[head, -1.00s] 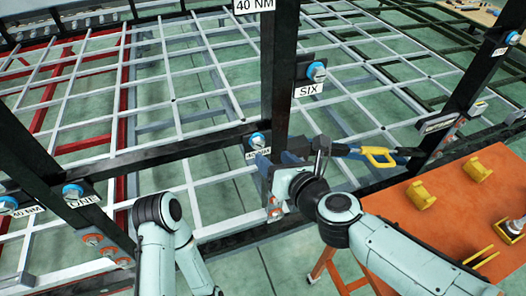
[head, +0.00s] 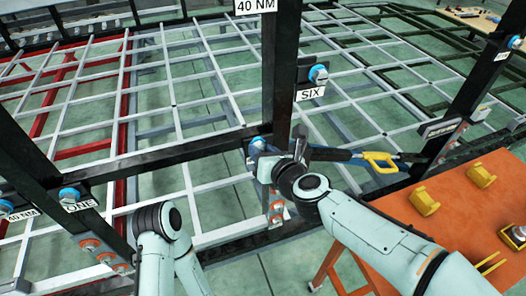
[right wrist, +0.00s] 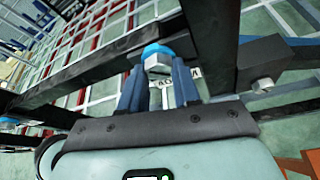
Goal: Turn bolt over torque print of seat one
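A bolt with a blue collar (head: 258,143) sits on the black crossbar beside the middle post. My right gripper (head: 262,162) is at this bolt. In the right wrist view, its blue fingers (right wrist: 157,75) stand on either side of the silver bolt head (right wrist: 157,62); I cannot tell whether they touch it. A white print (right wrist: 172,84) behind the fingers is partly hidden. At the left post, another blue-collared bolt (head: 69,194) sits above the ONE label (head: 78,207), with a 40 NM print (head: 22,215) and bolt (head: 6,207) farther left. My left gripper is out of view.
The SIX label (head: 311,94) and its bolt (head: 318,74) are on the middle post. A blue and yellow tool (head: 378,162) shows just right of my right gripper. An orange table (head: 450,215) with yellow pieces stands at the right. Light rails form an open grid behind.

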